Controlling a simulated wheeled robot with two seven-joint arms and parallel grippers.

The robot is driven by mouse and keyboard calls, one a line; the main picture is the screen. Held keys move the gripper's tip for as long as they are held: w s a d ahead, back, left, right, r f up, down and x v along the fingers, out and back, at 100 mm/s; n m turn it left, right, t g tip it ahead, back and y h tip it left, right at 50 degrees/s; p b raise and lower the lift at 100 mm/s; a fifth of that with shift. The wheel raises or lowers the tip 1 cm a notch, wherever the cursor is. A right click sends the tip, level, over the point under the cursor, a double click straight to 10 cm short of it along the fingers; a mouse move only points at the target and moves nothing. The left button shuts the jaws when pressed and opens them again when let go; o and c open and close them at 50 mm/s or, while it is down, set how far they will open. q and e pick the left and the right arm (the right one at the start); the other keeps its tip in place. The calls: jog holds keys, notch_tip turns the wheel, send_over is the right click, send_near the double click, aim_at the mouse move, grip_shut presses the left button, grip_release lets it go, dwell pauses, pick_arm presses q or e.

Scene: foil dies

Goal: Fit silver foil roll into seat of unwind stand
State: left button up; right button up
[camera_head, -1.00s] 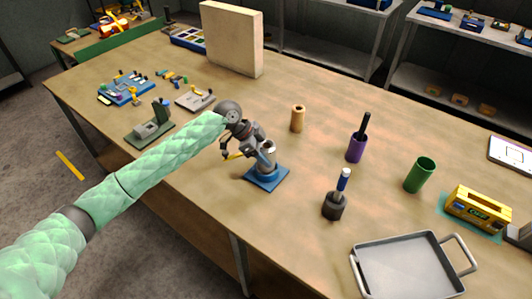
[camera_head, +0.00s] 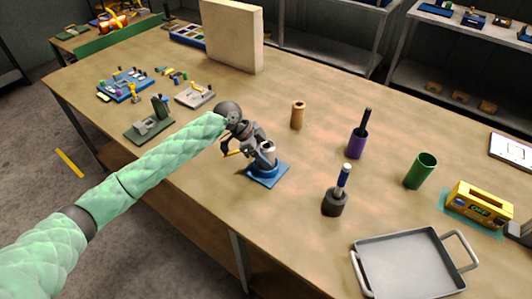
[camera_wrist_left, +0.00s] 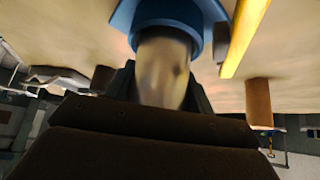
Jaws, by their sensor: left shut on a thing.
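The unwind stand (camera_head: 267,176) is blue, with a square base and a round collar, on the table near the middle of the head view. The silver foil roll (camera_head: 268,149) stands upright at the collar. In the wrist view the roll (camera_wrist_left: 163,70) is between my left gripper's fingers, and its end meets the blue collar (camera_wrist_left: 165,14). How deep it sits in the seat is hidden. My left gripper (camera_head: 262,149) is shut on the roll, reaching in from the left. My right gripper is not in view.
A yellow bar (camera_wrist_left: 243,38) runs beside the collar. An orange-brown roll (camera_head: 297,115) stands behind, a purple holder (camera_head: 357,146) and dark holder (camera_head: 335,203) to the right. A green cup (camera_head: 420,171) and grey tray (camera_head: 410,268) are farther right.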

pick_arm(q)
jog(key=shift+f, duration=0.55)
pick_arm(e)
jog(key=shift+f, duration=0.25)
pick_arm(q)
jog(key=o, duration=1.3)
jog(key=shift+w+a+r+b, duration=0.1)
jog(key=shift+a+r+b, duration=0.15)
jog(key=shift+b, duration=0.3)
jog(key=b+v, duration=0.2)
jog(key=v, duration=0.5)
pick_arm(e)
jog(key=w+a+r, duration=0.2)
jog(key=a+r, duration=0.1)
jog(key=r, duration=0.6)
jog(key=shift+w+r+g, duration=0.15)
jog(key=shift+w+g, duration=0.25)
